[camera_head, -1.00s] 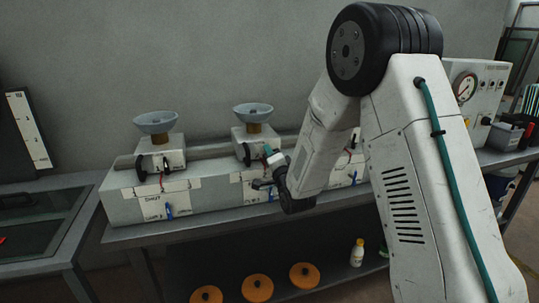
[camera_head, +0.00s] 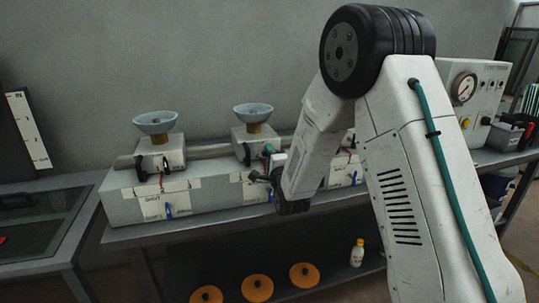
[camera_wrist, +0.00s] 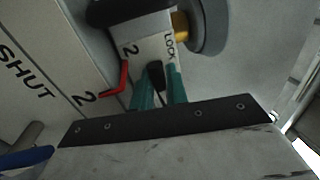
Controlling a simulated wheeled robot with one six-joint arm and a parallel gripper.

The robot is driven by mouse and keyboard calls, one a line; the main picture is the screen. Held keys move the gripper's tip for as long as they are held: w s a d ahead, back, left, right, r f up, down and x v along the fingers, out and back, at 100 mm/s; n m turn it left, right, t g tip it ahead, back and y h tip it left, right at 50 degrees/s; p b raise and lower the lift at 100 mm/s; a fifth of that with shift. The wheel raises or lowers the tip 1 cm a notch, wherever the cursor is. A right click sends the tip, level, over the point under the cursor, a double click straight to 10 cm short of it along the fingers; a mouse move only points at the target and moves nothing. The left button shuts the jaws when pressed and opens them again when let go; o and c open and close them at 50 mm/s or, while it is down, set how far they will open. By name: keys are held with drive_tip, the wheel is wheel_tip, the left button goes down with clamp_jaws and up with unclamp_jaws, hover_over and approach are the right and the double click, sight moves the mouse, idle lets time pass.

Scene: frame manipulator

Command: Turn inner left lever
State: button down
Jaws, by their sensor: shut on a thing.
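My gripper (camera_wrist: 160,88) has teal fingers on either side of a small black lever (camera_wrist: 156,70). They are shut on it, just below the LOCK marking on the white block numbered 2. A red lever (camera_wrist: 123,80) is just left of the fingers, apart from them. In the head view, my gripper (camera_head: 268,151) is at the middle unit (camera_head: 256,139), which has a blue-grey bowl on top. My arm hides part of that unit and much of the unit to its right. The left unit (camera_head: 160,158) shows red and black levers and a blue handle below.
The long grey bench (camera_head: 190,222) carries the units. A wide round bowl (camera_wrist: 208,22) and brass neck are close to my fingers in the wrist view. A blue handle (camera_wrist: 25,158) shows at lower left. Orange discs (camera_head: 257,287) lie on the shelf below.

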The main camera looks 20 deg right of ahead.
drive_tip(key=c, duration=1.5)
unclamp_jaws()
drive_tip(key=shift+s, duration=0.1)
drive_tip(key=s, duration=0.2)
drive_tip(key=s+f, duration=0.1)
drive_tip(key=s, duration=0.4)
drive_tip(key=shift+s+f, duration=0.2)
drive_tip(key=shift+f, duration=0.1)
